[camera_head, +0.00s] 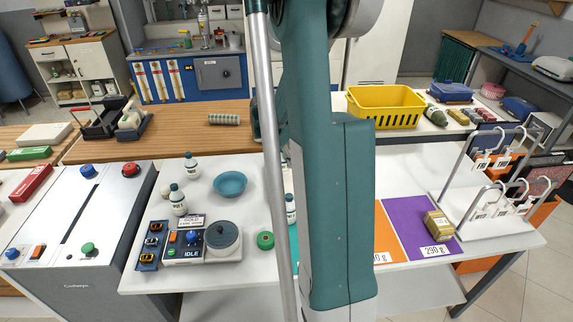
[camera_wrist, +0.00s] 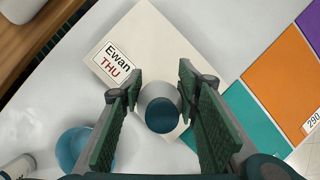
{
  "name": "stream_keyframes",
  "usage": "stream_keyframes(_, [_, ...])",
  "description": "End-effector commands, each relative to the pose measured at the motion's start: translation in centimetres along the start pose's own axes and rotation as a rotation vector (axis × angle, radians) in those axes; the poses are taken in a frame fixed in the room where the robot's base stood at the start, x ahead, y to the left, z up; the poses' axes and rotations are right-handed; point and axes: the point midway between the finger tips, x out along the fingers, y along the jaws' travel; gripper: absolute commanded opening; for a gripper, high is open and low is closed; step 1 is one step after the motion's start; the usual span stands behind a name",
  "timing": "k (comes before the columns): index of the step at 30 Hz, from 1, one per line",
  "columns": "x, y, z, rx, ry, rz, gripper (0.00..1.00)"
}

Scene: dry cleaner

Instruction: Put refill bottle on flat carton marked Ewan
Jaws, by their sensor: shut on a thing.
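The refill bottle (camera_wrist: 163,115), pale with a dark teal cap, is between the two fingers of my gripper (camera_wrist: 162,110) in the wrist view, and they are shut on it. The flat carton (camera_wrist: 150,42) is off-white, with a label reading Ewan THU. It lies on the white table under the bottle; I cannot tell whether the bottle touches it. In the head view a white bottle (camera_head: 290,207) with a dark cap shows beside my arm, probably the held one. My arm hides the carton and my gripper there.
A teal bowl (camera_head: 230,184) and two other bottles (camera_head: 178,200) (camera_head: 191,166) stand left, near a scale-like device (camera_head: 205,243). Orange (camera_head: 388,240) and purple (camera_head: 410,222) mats lie right, with a small yellow-brown box (camera_head: 438,226) on the purple.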

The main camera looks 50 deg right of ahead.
Motion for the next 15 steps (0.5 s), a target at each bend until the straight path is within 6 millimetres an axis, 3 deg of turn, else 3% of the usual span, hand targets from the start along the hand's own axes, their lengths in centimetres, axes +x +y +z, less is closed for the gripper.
stream_keyframes(15, [3.5,0.1,-1.4,0.000,0.000,0.000,0.16])
